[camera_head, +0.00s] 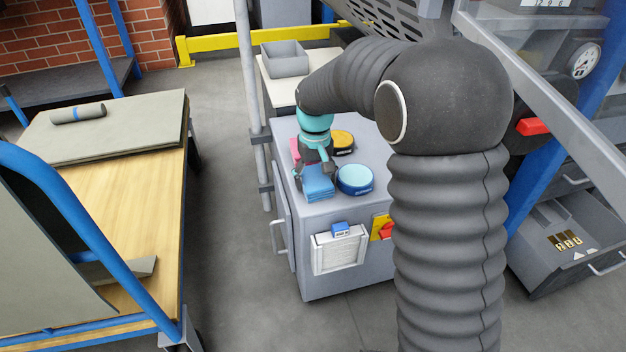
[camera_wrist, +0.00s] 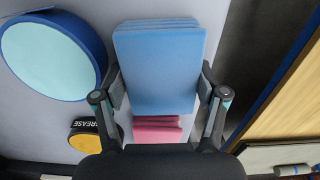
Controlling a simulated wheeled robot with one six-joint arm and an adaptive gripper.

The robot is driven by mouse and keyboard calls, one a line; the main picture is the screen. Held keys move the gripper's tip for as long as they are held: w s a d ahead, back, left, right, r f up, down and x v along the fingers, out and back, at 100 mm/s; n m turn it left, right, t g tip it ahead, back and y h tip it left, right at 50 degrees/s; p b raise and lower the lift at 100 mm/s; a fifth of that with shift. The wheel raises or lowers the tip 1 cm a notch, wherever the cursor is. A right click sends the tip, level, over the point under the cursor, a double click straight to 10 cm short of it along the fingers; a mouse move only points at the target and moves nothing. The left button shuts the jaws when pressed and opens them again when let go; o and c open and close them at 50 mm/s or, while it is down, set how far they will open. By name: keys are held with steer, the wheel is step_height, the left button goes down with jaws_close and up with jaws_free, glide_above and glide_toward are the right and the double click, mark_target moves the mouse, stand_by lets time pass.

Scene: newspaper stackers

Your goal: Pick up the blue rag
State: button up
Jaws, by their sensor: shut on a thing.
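The blue rag (camera_head: 319,188) is a folded stack on the front left part of the grey cabinet top (camera_head: 354,207). In the wrist view the blue rag (camera_wrist: 160,65) fills the upper middle. My gripper (camera_head: 318,172) is over the cabinet top, and in the wrist view its two fingers (camera_wrist: 160,92) press on the left and right sides of the rag. Whether the rag is clear of the surface cannot be told. A pink rag (camera_wrist: 157,130) lies behind it, partly hidden, and its edge shows in the head view (camera_head: 294,149).
A light-blue-lidded round tin (camera_head: 355,179) stands close beside the rag. A yellow grease tin (camera_head: 342,141) is behind it. A grey bin (camera_head: 285,60) stands farther back. A wooden cart (camera_head: 140,195) stands to the left, across open floor (camera_head: 235,235).

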mark_target(315, 177)
step_height(315, 177, up, 10)
steer(key=p, duration=0.7)
steer(key=o, duration=0.6)
steer(key=shift+c, duration=0.2)
steer(key=c, duration=0.4)
